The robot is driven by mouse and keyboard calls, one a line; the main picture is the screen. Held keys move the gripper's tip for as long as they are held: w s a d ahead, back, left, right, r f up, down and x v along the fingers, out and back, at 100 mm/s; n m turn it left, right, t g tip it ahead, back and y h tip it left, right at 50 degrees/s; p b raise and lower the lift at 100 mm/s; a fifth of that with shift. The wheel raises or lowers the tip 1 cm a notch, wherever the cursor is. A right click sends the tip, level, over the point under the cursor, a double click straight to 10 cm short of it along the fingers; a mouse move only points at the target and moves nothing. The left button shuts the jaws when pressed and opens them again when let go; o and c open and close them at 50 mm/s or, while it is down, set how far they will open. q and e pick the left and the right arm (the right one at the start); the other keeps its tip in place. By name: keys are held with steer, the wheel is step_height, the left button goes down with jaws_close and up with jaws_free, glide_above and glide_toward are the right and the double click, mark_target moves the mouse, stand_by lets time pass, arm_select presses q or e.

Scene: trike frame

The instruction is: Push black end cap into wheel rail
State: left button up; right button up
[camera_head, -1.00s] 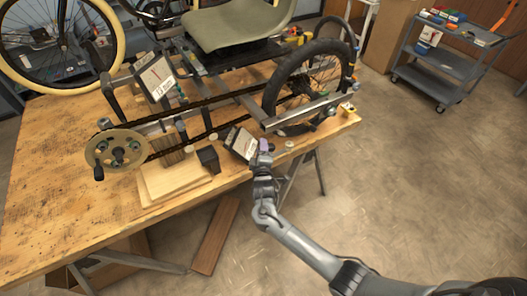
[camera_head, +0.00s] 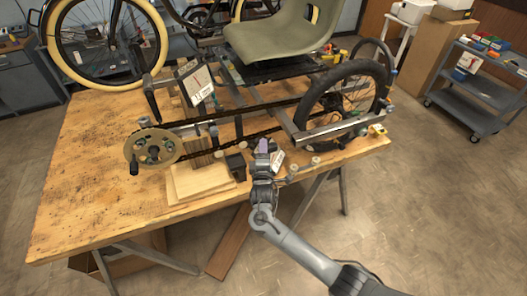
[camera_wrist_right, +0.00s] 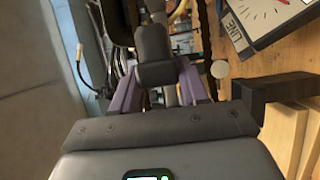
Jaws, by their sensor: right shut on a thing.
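My right gripper (camera_head: 263,148) is over the front edge of the bench, in front of the trike frame. In the right wrist view its two purple fingers (camera_wrist_right: 158,80) are shut on a dark rounded piece (camera_wrist_right: 153,42) that looks like the black end cap. In the head view this piece cannot be made out. The silver wheel rail (camera_head: 330,130) runs in front of the right wheel, to the right of the gripper and apart from it. The rail's exact open end is too small to tell. My left gripper is not in view.
A black block (camera_head: 236,166) stands just left of the gripper by stacked wooden boards (camera_head: 200,184). A white-labelled piece (camera_head: 277,160) is partly hidden behind the gripper. The chain and chainring (camera_head: 152,149) lie left. The bench's (camera_head: 90,190) front left is clear.

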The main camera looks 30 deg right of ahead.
mark_target(274, 150)
steer(key=shift+s+p, duration=0.15)
steer(key=shift+p, duration=0.35)
steer(key=shift+s+d+p, duration=0.2)
steer(key=shift+d+p, duration=0.15)
steer(key=shift+d, duration=0.65)
steer(key=shift+s+d+p, duration=0.2)
steer(key=shift+d+p, duration=0.15)
steer(key=shift+d, duration=0.65)
steer(key=shift+s+d, duration=0.15)
steer(key=shift+d, duration=0.55)
steer(key=shift+p, duration=0.4)
steer(key=shift+p, duration=0.45)
steer(key=shift+d, duration=0.2)
